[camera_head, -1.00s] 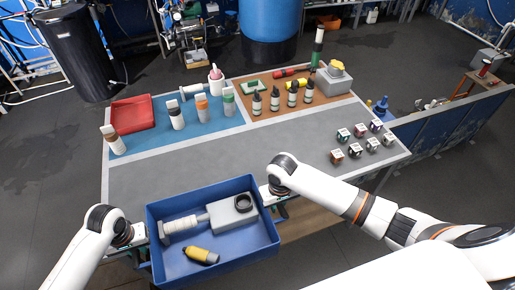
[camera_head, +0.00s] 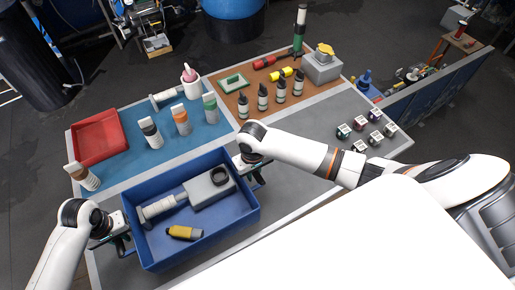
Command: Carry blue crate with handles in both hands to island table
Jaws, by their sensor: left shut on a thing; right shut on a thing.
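The blue crate (camera_head: 215,236) is in the lower left of the head view, over the grey part of the island table (camera_head: 300,134). I cannot tell whether its base touches the table. Inside lie a grey box with a dark ring, a white and grey cylinder and a yellow bottle with a dark cap. My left gripper (camera_head: 122,240) is shut on the crate's left handle. My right gripper (camera_head: 254,176) is shut on its right handle. The handles are mostly hidden by the grippers.
A red tray (camera_head: 100,138) and several capped bottles stand on the blue area behind the crate. Dark dropper bottles (camera_head: 263,97) stand on the brown area. Small labelled jars (camera_head: 360,133) sit to the right. Grey tabletop is clear between the crate and the jars.

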